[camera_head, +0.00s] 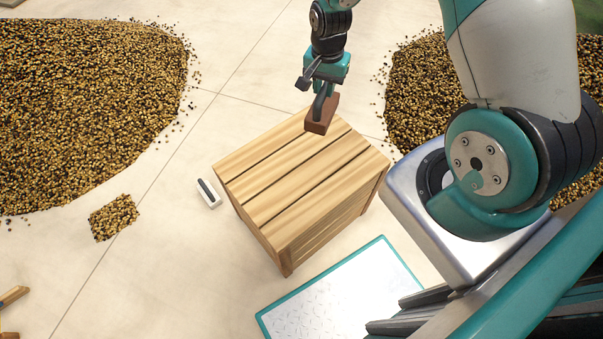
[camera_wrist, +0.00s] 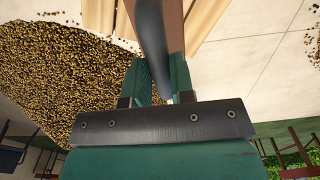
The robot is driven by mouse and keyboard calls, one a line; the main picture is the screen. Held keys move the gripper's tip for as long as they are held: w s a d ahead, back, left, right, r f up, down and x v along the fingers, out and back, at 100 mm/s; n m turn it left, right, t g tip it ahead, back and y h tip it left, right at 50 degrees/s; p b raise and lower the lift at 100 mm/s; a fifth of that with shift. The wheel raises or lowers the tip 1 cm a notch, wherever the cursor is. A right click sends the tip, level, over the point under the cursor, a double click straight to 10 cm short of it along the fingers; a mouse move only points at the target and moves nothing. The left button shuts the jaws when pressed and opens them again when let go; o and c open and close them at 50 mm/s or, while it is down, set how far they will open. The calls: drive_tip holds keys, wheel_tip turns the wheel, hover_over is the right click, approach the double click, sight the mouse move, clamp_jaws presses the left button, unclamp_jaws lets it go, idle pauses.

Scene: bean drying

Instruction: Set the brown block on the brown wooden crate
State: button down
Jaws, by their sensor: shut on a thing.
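The brown block (camera_head: 319,119) is a small reddish-brown bar in the head view, held in my gripper (camera_head: 322,97). It shows at the far edge of the crate top; I cannot tell whether it touches the slats or hangs above them. The brown wooden crate (camera_head: 290,185) is a light slatted box standing on the floor in the head view. A strip of its slats (camera_wrist: 203,20) shows in the wrist view.
Large piles of beans lie at the left (camera_head: 80,110) and the right (camera_head: 415,95). A small bean patch (camera_head: 113,217) and a small white-and-black object (camera_head: 208,193) lie left of the crate. A teal-edged white panel (camera_head: 335,300) is in front. The crate top is otherwise bare.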

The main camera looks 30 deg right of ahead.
sight(331, 101)
drive_tip(key=r+m+b, duration=0.1)
drive_tip(key=d+m+b, duration=0.1)
drive_tip(key=m, duration=0.1)
drive_tip(key=d+r+m+b, duration=0.1)
drive_tip(key=b, duration=0.1)
drive_tip(key=shift+w+d+r+m, duration=0.15)
drive_tip(key=shift+w+r+m, duration=0.15)
drive_tip(key=shift+m, duration=0.1)
drive_tip(key=shift+s+d+r+m+b, duration=0.15)
drive_tip(key=shift+d+r+m+b, duration=0.1)
drive_tip(key=shift+m+b, duration=0.25)
wheel_tip(331, 101, down, 19)
drive_tip(key=b, duration=0.4)
drive_tip(key=shift+f, duration=0.15)
drive_tip(key=c, duration=1)
unclamp_jaws()
drive_tip(key=shift+f, duration=0.1)
